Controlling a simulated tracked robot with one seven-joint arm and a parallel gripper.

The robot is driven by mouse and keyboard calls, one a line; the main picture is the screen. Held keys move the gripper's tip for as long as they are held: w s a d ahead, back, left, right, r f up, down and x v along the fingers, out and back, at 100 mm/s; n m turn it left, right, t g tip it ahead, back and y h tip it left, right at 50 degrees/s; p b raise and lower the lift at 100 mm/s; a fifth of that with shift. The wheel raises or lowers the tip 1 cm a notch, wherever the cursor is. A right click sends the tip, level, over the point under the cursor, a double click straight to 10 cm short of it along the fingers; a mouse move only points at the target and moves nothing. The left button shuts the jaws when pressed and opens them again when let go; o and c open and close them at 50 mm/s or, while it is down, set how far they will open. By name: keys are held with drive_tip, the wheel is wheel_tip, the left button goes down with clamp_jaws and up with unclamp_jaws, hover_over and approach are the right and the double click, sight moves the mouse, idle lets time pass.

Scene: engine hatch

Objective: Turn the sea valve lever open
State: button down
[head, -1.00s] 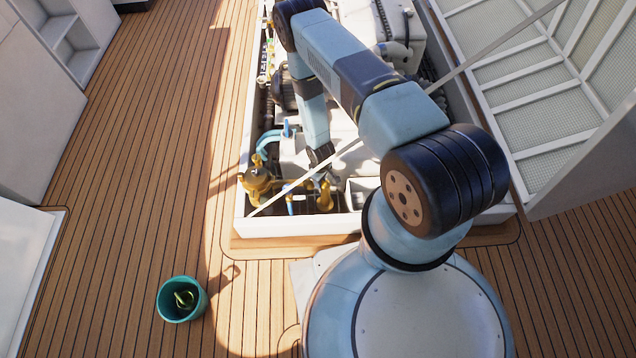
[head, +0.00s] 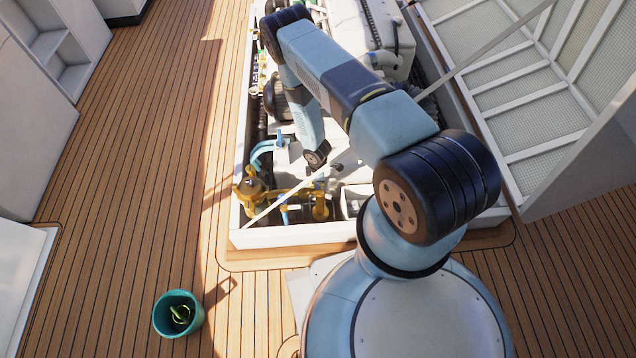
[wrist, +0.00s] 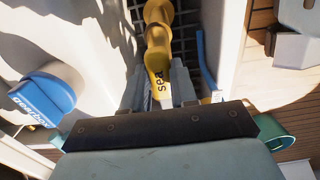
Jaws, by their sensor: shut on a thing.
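The sea valve lever (wrist: 160,70) is yellow and carries the word "sea". In the wrist view it runs up from between my gripper's fingers (wrist: 158,90) toward a rounded yellow part at the top. My gripper is shut on the lever, with one grey finger on each side. In the head view my arm reaches down into the engine hatch, near yellow fittings (head: 318,205). The lever's held end cannot be made out clearly there.
A blue handle marked "gearbox" (wrist: 42,95) is left of my gripper, and a thin blue piece (wrist: 207,62) is close on the right. The white hatch rim (head: 300,236) surrounds the engine bay. A teal bucket (head: 178,314) stands on the open deck.

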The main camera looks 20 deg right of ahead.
drive_tip(key=shift+w, duration=0.1)
idle(0.4)
drive_tip(key=c, duration=0.9)
unclamp_jaws()
drive_tip(key=shift+r, duration=0.1)
wheel_tip(320, 180, up, 14)
drive_tip(key=shift+f, duration=0.25)
